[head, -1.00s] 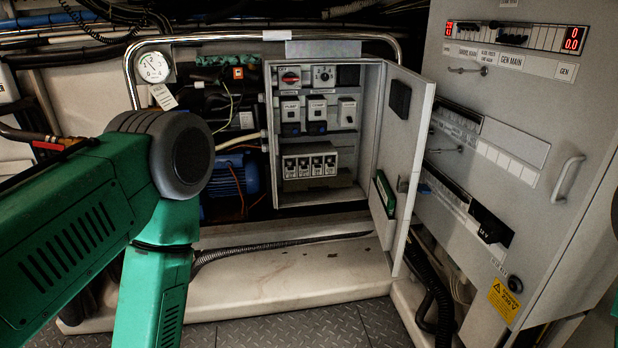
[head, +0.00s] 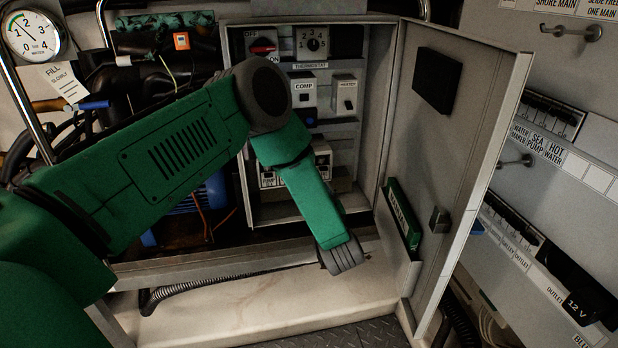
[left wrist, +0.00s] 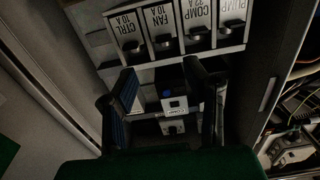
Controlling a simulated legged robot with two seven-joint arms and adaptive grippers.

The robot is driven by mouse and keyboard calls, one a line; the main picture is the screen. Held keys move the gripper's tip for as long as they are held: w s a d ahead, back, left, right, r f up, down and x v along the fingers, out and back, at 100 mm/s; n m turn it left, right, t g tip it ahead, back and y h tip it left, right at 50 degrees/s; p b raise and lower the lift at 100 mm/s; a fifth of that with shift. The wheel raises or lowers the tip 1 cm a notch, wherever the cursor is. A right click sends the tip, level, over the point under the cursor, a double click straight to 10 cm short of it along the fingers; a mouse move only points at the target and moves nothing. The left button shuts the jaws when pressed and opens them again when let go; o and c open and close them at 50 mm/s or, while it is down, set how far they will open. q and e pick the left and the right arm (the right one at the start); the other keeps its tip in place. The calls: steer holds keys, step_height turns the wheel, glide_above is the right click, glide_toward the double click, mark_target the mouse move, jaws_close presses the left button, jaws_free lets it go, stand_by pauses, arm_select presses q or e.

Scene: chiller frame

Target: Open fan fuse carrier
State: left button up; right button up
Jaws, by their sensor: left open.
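The fan fuse carrier (left wrist: 161,30), labelled FAN 10 A with a dark tab, sits in a row between the CTRL carrier (left wrist: 129,33) and the COMP carrier (left wrist: 195,28) in the left wrist view. My left gripper (left wrist: 163,76) is open, with its fingers apart below the row in the picture. It holds nothing. A COMP module (left wrist: 176,104) shows between the fingers, farther back. In the head view, my left arm covers the gripper and most of the fuse row; only part of the fuse block (head: 322,161) shows.
The box's open door (head: 455,130) stands to the right, with a green booklet (head: 401,215) in its pocket. A rotary switch (head: 264,46) and thermostat (head: 312,42) are in the box's upper part. A gauge (head: 33,34) and rail are at left. The pale ledge (head: 260,305) below is largely clear.

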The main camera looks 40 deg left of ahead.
arm_select(q)
steer(key=b+x, duration=0.1)
steer(key=x, duration=0.7)
steer(key=shift+a+b, duration=0.3)
steer(key=shift+a, duration=0.05)
steer(key=shift+w, duration=0.1)
steer(key=c, duration=0.7)
steer(key=shift+a, duration=0.1)
jaws_close()
steer(key=shift+a+f, duration=0.1)
